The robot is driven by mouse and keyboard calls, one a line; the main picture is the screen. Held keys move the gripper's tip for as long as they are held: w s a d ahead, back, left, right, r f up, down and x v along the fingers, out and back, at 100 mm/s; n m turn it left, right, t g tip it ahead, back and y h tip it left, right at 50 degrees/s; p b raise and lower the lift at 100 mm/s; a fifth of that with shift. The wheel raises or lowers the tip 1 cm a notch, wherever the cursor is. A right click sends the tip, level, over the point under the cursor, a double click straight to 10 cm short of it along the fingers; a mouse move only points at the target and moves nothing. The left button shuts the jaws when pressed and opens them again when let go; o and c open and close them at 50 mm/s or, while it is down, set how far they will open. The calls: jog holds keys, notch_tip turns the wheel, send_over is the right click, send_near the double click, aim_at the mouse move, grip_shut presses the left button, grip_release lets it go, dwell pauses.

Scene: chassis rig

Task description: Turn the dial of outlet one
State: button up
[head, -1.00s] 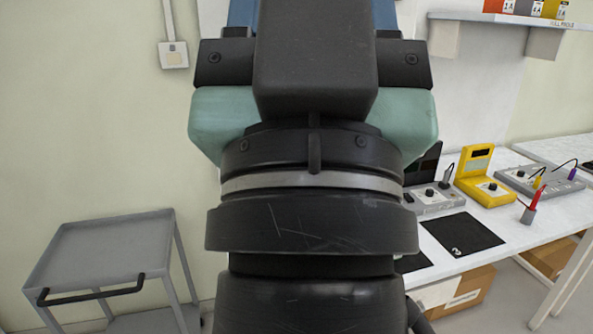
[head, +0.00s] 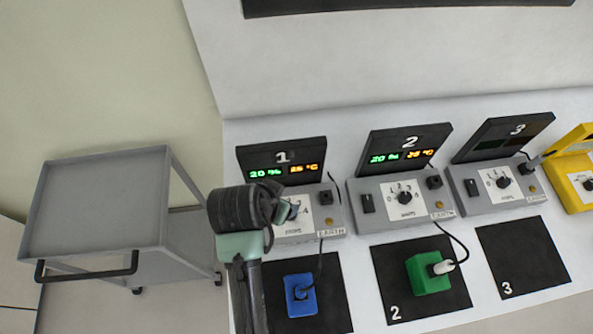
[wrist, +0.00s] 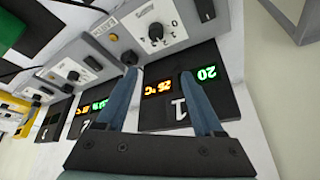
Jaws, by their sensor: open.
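Outlet one is a grey box (head: 335,216) with a black display panel (head: 309,149) marked 1, lit with green and orange readings. Its black dial (wrist: 156,32) shows on a white numbered plate in the wrist view, above and beyond my fingertips. My gripper (wrist: 160,76) is open and empty, its two blue-grey fingers apart in front of the display panel. In the head view my gripper (head: 293,209) is over the dial plate of outlet one and hides the dial there. I cannot tell whether a finger touches the box.
Outlet two (head: 374,216) and outlet three (head: 480,207) stand to the right, then a yellow unit (head: 581,194). A blue block (head: 299,296) and a green block (head: 427,272) with cables lie on black mats in front. A grey cart (head: 95,205) stands left.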

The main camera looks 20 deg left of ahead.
jog(key=shift+g, duration=0.4)
jog(key=x, duration=0.4)
jog(key=s+x, duration=0.1)
jog(key=x, duration=0.3)
jog(key=s+x, duration=0.1)
jog(key=x, duration=0.4)
jog(key=shift+d+f+p, duration=0.15)
jog(key=shift+f+p, duration=0.15)
jog(key=shift+f, duration=0.15)
grip_shut()
